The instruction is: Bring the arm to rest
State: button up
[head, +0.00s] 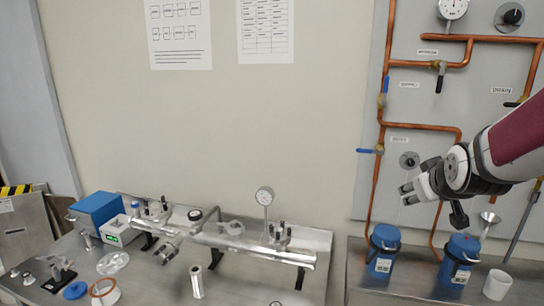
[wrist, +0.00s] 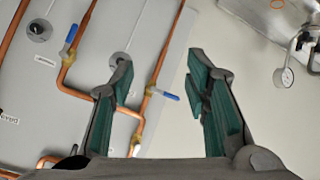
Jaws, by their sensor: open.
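My arm reaches in from the right edge of the head view, with my gripper (head: 405,194) pointing left in front of the grey pipe panel. In the wrist view my gripper (wrist: 160,75) is open, its two green-padded fingers wide apart. Nothing is between the fingers. The gripper is in the air, apart from the bench and the vessels below it.
Copper pipes with blue-handled valves (head: 370,151) run over the panel (head: 435,95). Below stand two blue canisters (head: 383,250) (head: 460,262) and a white cup (head: 497,284). A metal manifold (head: 255,243) with a gauge lies on the left bench.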

jog(key=s+a+g+y, duration=0.1)
jog(key=s+a, duration=0.3)
jog(key=s, duration=0.5)
jog(key=s+a+m+g+y, duration=0.1)
jog(key=s+a+g, duration=0.1)
jog(key=s+a, duration=0.3)
jog(key=s+a+r+g, duration=0.1)
jog(key=s+a, duration=0.4)
jog(key=s, duration=0.8)
jog(key=shift+s+a+m+g+y, duration=0.15)
jog(key=shift+s+m+g+y, duration=0.25)
jog(key=shift+g, duration=0.1)
jog(key=shift+r, duration=0.1)
